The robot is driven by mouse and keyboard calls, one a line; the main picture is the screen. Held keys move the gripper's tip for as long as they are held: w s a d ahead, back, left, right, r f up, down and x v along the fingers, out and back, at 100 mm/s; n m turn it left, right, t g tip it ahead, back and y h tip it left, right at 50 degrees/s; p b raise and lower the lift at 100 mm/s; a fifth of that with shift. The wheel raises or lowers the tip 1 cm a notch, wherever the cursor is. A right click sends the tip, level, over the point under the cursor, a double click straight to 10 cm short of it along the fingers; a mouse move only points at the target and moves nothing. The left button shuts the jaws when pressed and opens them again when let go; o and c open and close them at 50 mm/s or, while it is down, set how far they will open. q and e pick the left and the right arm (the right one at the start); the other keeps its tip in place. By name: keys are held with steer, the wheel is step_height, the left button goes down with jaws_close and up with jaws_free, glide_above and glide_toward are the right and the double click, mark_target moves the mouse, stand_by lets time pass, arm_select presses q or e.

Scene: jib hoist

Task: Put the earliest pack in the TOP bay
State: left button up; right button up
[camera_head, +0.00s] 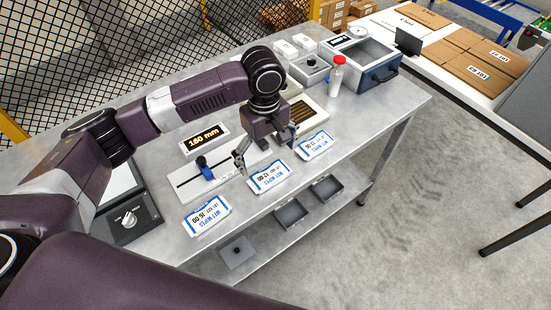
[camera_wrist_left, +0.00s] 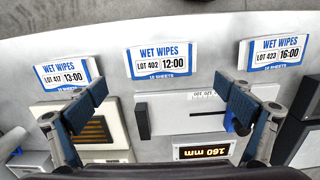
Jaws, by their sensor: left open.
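Three white-and-blue wet wipes packs lie in a row along the table's front edge. The middle pack (camera_head: 268,177) reads 12:00, LOT 402, the earliest time, in the left wrist view (camera_wrist_left: 161,60). The pack at the right (camera_head: 314,145) reads 13:00 (camera_wrist_left: 68,73); the pack at the left (camera_head: 207,215) reads 16:00 (camera_wrist_left: 273,51). My left gripper (camera_head: 265,150) is open and empty above the table, just behind the middle pack; its fingers spread wide in the wrist view (camera_wrist_left: 160,103). I see no bay marked TOP. My right gripper is out of view.
A slide gauge (camera_head: 190,184) and a "160 mm" display (camera_head: 205,138) stand behind the packs. A slotted tray (camera_head: 306,112), a red-capped bottle (camera_head: 336,77) and a grey case (camera_head: 362,64) are further back. Two dark trays (camera_head: 291,214) (camera_head: 327,188) sit below the front edge.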

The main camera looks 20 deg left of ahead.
mark_target(269, 173)
arm_select(q)
steer(key=shift+w+a+r, duration=0.15)
steer(key=shift+a+r, duration=0.1)
steer(key=shift+r, duration=0.05)
steer(key=shift+s+n, duration=0.3)
steer(key=shift+s, duration=0.05)
steer(key=shift+s+f, duration=0.35)
steer(key=shift+s, duration=0.05)
steer(key=shift+s+d+f+p, duration=0.1)
steer(key=shift+s+f+p, duration=0.05)
steer(key=shift+f+p, duration=0.25)
steer(key=f, duration=0.1)
steer(key=f+p, duration=0.1)
steer(key=f, duration=0.1)
steer(key=w+f, duration=0.1)
steer(key=f, duration=0.1)
steer(key=shift+w+d+p, duration=0.1)
steer(key=shift+d+p, duration=0.3)
steer(key=shift+f, duration=0.25)
steer(key=shift+s, duration=0.2)
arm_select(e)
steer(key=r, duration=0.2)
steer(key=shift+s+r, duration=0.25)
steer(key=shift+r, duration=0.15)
arm_select(q)
steer(key=shift+c, duration=0.2)
steer(key=c, duration=1.2)
